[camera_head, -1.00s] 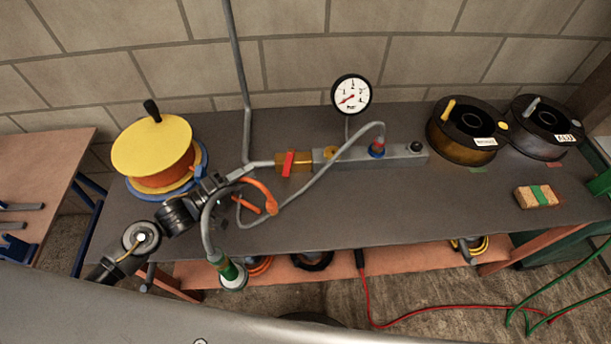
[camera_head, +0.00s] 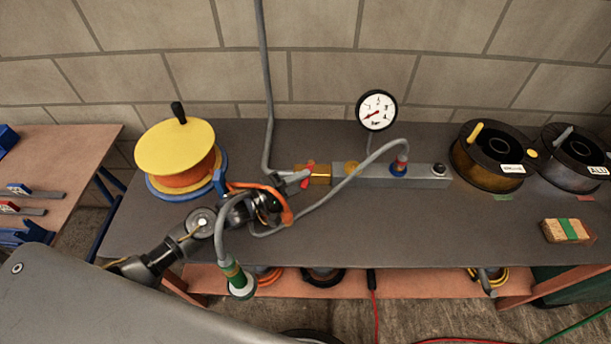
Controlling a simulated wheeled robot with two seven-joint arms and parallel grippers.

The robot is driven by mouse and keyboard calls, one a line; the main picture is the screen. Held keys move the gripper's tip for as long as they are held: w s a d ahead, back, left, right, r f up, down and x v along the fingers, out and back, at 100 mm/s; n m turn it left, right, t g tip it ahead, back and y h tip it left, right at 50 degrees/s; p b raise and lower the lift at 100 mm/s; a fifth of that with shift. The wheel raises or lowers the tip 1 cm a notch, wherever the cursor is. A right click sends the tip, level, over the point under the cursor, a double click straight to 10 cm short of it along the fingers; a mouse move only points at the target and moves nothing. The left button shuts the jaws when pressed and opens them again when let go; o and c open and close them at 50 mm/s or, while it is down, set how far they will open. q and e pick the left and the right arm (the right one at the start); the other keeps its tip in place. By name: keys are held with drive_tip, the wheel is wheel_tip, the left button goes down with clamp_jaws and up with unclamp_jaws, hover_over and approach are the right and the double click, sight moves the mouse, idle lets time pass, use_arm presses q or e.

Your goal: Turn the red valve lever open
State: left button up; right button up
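The red valve lever (camera_head: 309,167) sits on the brass valve body (camera_head: 321,174), at the left end of the grey manifold block on the bench. My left gripper (camera_head: 303,179) reaches in from the lower left, with its light grey fingers right at the lever. The fingers cover part of the lever. I cannot tell whether they touch it or how far apart they are. Most of the gripper body is dark and partly behind an orange loop. My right gripper is not in view.
A pressure gauge (camera_head: 376,111) stands above the grey manifold (camera_head: 372,177). A grey hose (camera_head: 350,186) curves close to my gripper. A yellow-topped spool (camera_head: 174,146) is at left; two dark spools (camera_head: 488,155) are at right. The bench (camera_head: 450,225) front right is mostly clear.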

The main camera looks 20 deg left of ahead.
use_arm(q)
drive_tip(key=shift+x, duration=0.9)
clamp_jaws()
